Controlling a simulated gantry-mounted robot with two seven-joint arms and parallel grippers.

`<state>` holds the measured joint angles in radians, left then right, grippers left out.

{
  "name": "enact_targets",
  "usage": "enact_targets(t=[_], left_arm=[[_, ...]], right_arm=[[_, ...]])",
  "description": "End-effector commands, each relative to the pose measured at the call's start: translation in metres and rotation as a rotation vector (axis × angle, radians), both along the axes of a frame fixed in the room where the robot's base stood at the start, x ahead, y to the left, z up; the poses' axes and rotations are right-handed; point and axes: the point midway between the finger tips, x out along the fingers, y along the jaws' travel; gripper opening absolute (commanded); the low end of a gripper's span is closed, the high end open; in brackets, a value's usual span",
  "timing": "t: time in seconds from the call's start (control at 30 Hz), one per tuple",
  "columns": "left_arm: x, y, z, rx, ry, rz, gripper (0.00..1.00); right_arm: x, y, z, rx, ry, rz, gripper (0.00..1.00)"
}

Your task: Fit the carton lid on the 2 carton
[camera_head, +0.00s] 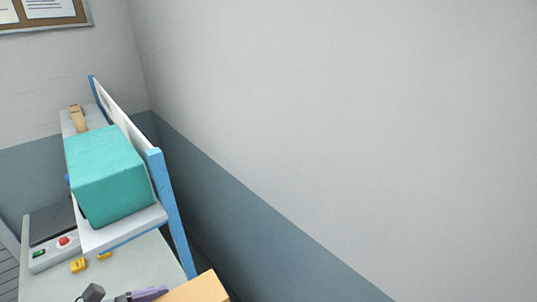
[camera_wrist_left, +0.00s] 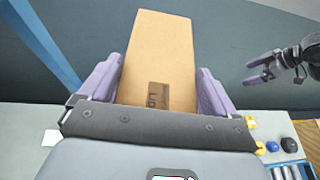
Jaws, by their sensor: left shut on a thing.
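In the left wrist view my left gripper (camera_wrist_left: 158,88) has its purple fingers on both sides of a tan cardboard piece, which I take for the carton lid (camera_wrist_left: 158,50). It is long and flat-faced, with a dark printed mark near the gripper. A tan cardboard corner (camera_head: 200,288) also shows at the bottom edge of the head view, beside a purple finger. My right gripper (camera_wrist_left: 259,70) is at the right of the left wrist view, its purple fingers apart and nothing between them. I make out no numbered carton in either view.
A teal block (camera_head: 105,170) stands on a raised shelf (camera_head: 95,236) with a blue-framed back panel (camera_head: 165,190). A control box with a red button (camera_head: 63,241) and small yellow pieces (camera_head: 79,265) are on the bench. The wall stands to the right.

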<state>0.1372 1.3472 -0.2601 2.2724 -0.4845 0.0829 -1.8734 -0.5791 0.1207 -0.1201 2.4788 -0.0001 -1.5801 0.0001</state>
Motion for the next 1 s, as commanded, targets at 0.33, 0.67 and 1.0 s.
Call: enact_targets(t=[0.33,0.67,1.0], left_arm=[[0.003,-0.006,0.006,-0.012,-0.021,0.091,0.61],[0.005,-0.007,0.048,-0.015,-0.027,0.302,0.61],[0.0,-0.001,0.063,-0.002,-0.003,0.435,0.61]], right_arm=[[-0.001,0.0,0.021,0.001,0.004,-0.001,1.0],[0.0,0.0,0.096,0.002,-0.003,-0.001,1.0],[0.0,0.0,0.127,0.001,-0.001,-0.001,1.0]])
